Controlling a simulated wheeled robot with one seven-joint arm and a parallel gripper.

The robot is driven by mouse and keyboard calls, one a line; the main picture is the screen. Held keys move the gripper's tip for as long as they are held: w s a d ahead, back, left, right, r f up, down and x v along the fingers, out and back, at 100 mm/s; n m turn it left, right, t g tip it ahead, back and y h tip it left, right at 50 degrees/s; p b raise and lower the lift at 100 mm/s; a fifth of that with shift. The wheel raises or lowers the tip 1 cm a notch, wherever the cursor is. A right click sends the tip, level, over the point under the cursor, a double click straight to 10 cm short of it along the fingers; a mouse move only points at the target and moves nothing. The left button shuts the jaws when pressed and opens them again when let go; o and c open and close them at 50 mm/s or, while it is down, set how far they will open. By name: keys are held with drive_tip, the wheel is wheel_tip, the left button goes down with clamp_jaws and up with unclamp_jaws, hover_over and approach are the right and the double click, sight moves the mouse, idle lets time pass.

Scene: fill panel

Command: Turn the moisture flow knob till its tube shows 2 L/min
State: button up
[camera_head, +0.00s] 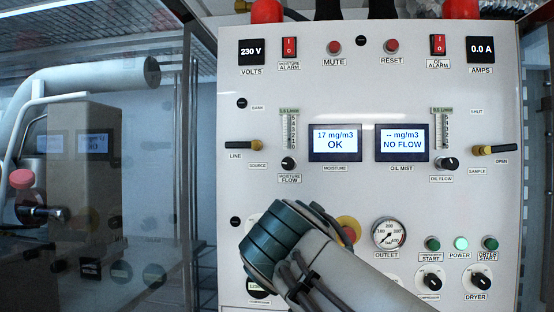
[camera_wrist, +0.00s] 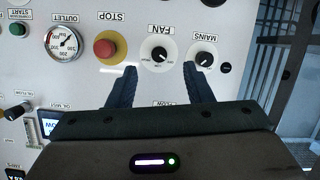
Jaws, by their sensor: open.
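The moisture flow knob (camera_head: 288,163) is a small black knob on the white panel, above the moisture flow label. Its clear tube (camera_head: 289,130) stands upright above it; the level against the scale is too small to read. In the upside-down wrist view, my gripper (camera_wrist: 161,67) is open and empty, with two dark fingers apart in front of the panel near the fan knob (camera_wrist: 160,54). A label ending in "FLOW" shows between the fingers, but the moisture knob is hidden there by my gripper body. In the head view my wrist hides the fingers.
The moisture display (camera_head: 335,142) reads 17 mg/m3 OK. The oil flow knob (camera_head: 447,163) and oil tube (camera_head: 442,130) are to the right. A black-handled line valve (camera_head: 240,145) juts out at left. The red stop button (camera_wrist: 108,48) and mains knob (camera_wrist: 204,60) flank the fan knob.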

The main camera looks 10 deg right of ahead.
sight(288, 163)
wheel_tip(288, 163, up, 14)
drive_tip(key=a+t, duration=0.3)
drive_tip(key=t, duration=0.1)
drive_tip(key=shift+m+h, duration=0.3)
drive_tip(key=shift+m, duration=0.1)
drive_tip(key=p+x, duration=0.1)
drive_tip(key=x, duration=0.3)
drive_tip(key=p+x, duration=0.2)
drive_tip(key=x, duration=0.2)
drive_tip(key=p+x, duration=0.2)
drive_tip(key=x, duration=0.3)
drive_tip(key=shift+s+d+f, duration=0.1)
drive_tip(key=shift+d+f, duration=0.25)
drive_tip(key=c, duration=1)
